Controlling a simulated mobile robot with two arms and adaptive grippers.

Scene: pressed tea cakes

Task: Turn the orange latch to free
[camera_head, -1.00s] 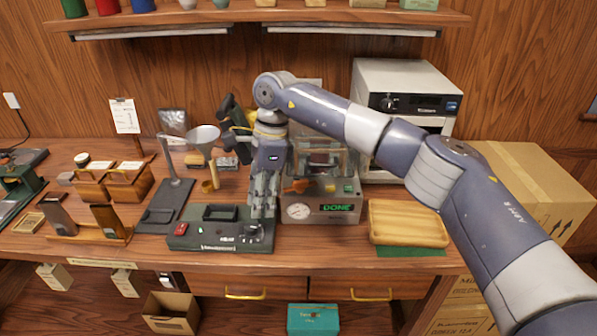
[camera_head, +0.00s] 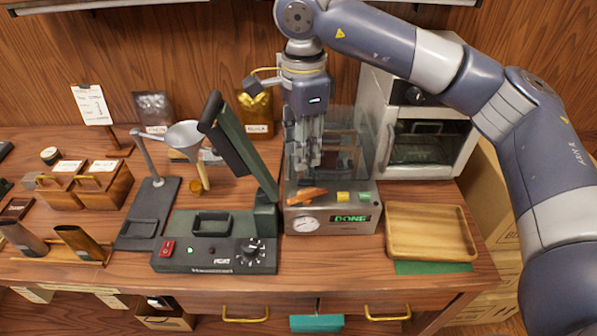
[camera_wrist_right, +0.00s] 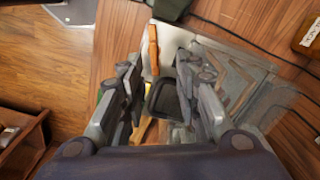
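The latch also shows in the right wrist view (camera_wrist_right: 153,50), just beyond the fingertips. My right gripper (camera_head: 303,163) points down above the machine, behind and above the latch. In the right wrist view its fingers (camera_wrist_right: 157,70) are apart with nothing held between them. A clear chamber (camera_head: 365,150) stands behind the latch, partly hidden by the gripper. My left gripper is not in view.
A dark green sealer (camera_head: 210,266) with its arm raised (camera_head: 245,150) stands close to the left. A wooden tray (camera_head: 432,255) lies on a green mat at the right. A white oven (camera_head: 425,140) stands behind it. A funnel stand (camera_head: 150,215) is farther left.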

